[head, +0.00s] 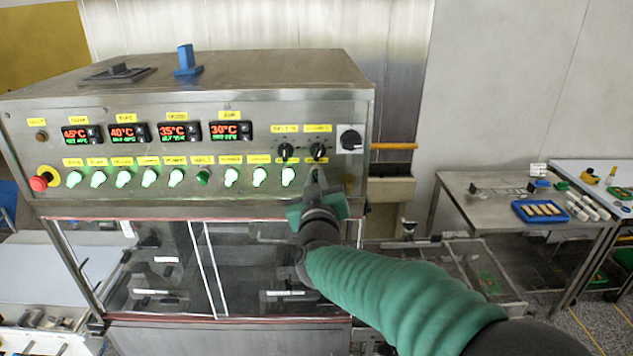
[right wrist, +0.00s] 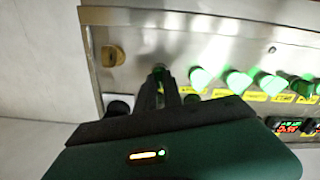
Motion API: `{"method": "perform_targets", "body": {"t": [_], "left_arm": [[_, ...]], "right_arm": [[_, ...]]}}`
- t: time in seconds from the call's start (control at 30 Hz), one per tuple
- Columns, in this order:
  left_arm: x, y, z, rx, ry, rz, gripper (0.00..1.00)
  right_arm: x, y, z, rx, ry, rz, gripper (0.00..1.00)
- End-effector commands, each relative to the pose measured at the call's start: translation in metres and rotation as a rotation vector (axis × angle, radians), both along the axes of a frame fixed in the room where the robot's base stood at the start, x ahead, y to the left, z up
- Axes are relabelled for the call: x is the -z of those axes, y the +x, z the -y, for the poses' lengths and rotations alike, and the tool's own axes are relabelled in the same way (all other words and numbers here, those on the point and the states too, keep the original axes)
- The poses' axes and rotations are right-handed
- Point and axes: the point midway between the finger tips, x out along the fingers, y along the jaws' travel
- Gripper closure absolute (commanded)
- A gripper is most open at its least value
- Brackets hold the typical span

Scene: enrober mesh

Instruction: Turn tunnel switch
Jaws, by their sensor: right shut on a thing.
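The steel machine's control panel (head: 200,142) carries a row of green switches under yellow labels too small to read surely. Most glow bright green; one near the middle (head: 203,176) is darker. My right gripper (head: 316,180) is at the right end of this row and hides the last switch in the head view. In the right wrist view, its fingers (right wrist: 160,82) are shut on that end switch (right wrist: 159,70), of which only a little shows. Lit switches (right wrist: 202,77) stand beside it. Which label is the tunnel's I cannot tell. My left gripper is not in view.
Two black knobs (head: 285,151) and a larger black rotary switch (head: 350,139) sit just above my right gripper. A red emergency button (head: 39,183) is at the panel's far left. Clear doors (head: 160,265) lie below. A steel table (head: 480,195) with a blue tray (head: 519,213) stands right.

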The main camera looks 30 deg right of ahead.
Motion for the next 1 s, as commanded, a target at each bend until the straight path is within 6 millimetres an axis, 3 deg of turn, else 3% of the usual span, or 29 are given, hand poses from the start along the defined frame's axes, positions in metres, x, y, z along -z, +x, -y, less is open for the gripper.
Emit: {"method": "perform_targets", "body": {"t": [0.37,1.0], "left_arm": [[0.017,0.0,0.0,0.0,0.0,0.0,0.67],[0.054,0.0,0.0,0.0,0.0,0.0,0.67]], "right_arm": [[0.002,0.0,0.0,-0.001,0.145,0.092,1.0],[0.002,-0.002,0.003,0.0,0.592,0.365,1.0]]}}
